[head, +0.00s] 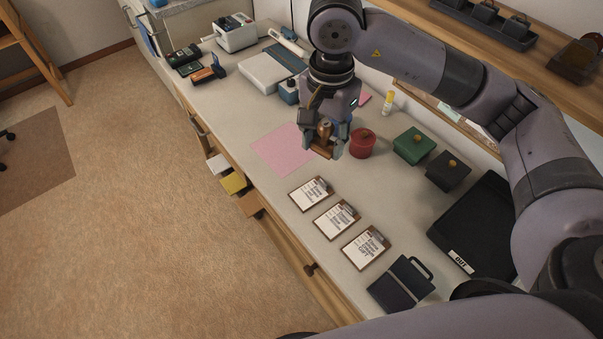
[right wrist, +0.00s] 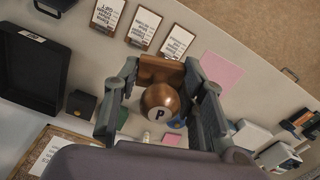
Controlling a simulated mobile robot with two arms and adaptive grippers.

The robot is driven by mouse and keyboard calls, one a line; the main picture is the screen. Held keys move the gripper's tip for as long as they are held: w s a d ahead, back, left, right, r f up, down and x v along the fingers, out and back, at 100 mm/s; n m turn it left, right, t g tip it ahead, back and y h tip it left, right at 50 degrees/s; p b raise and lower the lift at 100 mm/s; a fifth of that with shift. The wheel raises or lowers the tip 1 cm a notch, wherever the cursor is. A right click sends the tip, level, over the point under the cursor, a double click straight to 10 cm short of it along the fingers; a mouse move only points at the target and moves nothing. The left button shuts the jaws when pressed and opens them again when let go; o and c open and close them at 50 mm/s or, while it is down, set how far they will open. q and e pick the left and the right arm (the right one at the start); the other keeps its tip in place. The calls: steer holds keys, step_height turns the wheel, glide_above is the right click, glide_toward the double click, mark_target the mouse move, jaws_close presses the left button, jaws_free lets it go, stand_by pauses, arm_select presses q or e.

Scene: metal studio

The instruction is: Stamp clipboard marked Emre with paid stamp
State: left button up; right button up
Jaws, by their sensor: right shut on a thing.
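My right gripper (head: 325,145) is shut on a brown wooden stamp (head: 324,130) and holds it above the counter, close to the red round pot. In the right wrist view the stamp's round knob (right wrist: 161,101) carries a letter P, between the fingers of my right gripper (right wrist: 160,85). Three clipboards lie in a row on the counter: the far one (head: 310,193), the middle one (head: 337,219) and the near one (head: 366,247). They also show in the right wrist view (right wrist: 143,27). I cannot read for certain which is marked Emre. My left gripper is out of view.
A pink sheet (head: 282,149) lies beyond the clipboards. A red pot (head: 362,143), a green box (head: 414,146), a dark box (head: 447,170) and a black tray labelled OUT (head: 470,225) stand along the wall side. A dark case (head: 400,284) lies nearest.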

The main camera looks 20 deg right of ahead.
step_height(320, 180, down, 3)
steer(key=w+a+m, duration=0.1)
steer(key=w+m, duration=0.1)
steer(key=m, duration=3.7)
glide_above(301, 200)
step_height(301, 200, down, 19)
steer(key=shift+r, duration=0.15)
step_height(301, 200, down, 5)
steer(key=b, duration=0.4)
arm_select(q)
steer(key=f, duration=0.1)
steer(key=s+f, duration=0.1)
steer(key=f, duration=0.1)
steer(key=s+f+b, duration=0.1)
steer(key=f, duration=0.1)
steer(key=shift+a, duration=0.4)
arm_select(e)
steer(key=shift+w+f, duration=0.1)
steer(key=shift+f, duration=0.2)
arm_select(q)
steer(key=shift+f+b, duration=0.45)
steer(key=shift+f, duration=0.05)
arm_select(e)
steer(key=shift+f, duration=0.65)
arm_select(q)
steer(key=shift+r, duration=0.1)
arm_select(e)
steer(key=shift+r, duration=0.1)
